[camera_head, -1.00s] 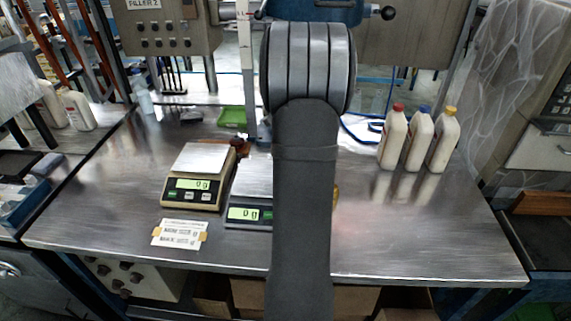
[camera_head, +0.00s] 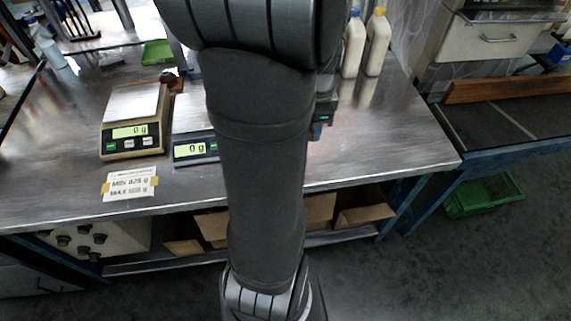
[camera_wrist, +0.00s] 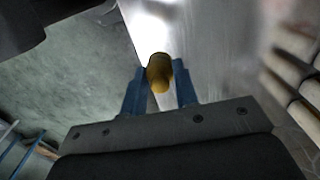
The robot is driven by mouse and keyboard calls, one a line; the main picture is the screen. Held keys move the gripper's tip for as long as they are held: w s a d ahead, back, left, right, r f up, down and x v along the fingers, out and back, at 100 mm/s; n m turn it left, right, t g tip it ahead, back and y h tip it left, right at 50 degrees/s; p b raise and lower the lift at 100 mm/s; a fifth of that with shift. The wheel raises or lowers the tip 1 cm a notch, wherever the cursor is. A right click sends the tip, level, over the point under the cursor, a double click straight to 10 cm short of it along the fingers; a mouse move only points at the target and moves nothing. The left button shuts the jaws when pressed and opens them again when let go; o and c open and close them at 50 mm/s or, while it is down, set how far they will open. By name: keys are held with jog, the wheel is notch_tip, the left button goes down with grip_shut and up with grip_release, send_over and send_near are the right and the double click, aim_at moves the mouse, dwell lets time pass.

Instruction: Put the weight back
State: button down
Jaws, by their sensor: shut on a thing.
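In the wrist view, my gripper (camera_wrist: 160,90) is shut on a brass-coloured weight (camera_wrist: 160,70), held between its blue fingers. The metal table's edge and the grey floor show below it. In the head view my arm hides most of the gripper; a small blue part (camera_head: 317,131) shows at the arm's right side, over the table (camera_head: 400,135). A small brown object (camera_head: 168,79) stands behind the left scale, partly hidden; I cannot tell if it is the weight's place.
The beige scale (camera_head: 133,105) and the darker scale (camera_head: 194,120) both read 0 g. A paper label (camera_head: 130,184) lies in front. White bottles (camera_head: 376,45) stand at the back right. A green tray (camera_head: 157,53) is at the back left. The table's right front is clear.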

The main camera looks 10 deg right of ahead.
jog(key=s+d+f, duration=0.1)
jog(key=s+f, duration=0.1)
jog(key=s, duration=0.5)
jog(key=w+a+f, duration=0.3)
jog(key=w+a, duration=0.1)
jog(key=w+a+f, duration=0.3)
jog(key=shift+w+a+f, duration=0.35)
jog(key=shift+a+f, duration=0.05)
jog(key=shift+f, duration=2.05)
jog(key=shift+f, duration=0.15)
jog(key=c, duration=1.1)
grip_release()
notch_tip(320, 180, up, 12)
jog(key=shift+r, duration=0.15)
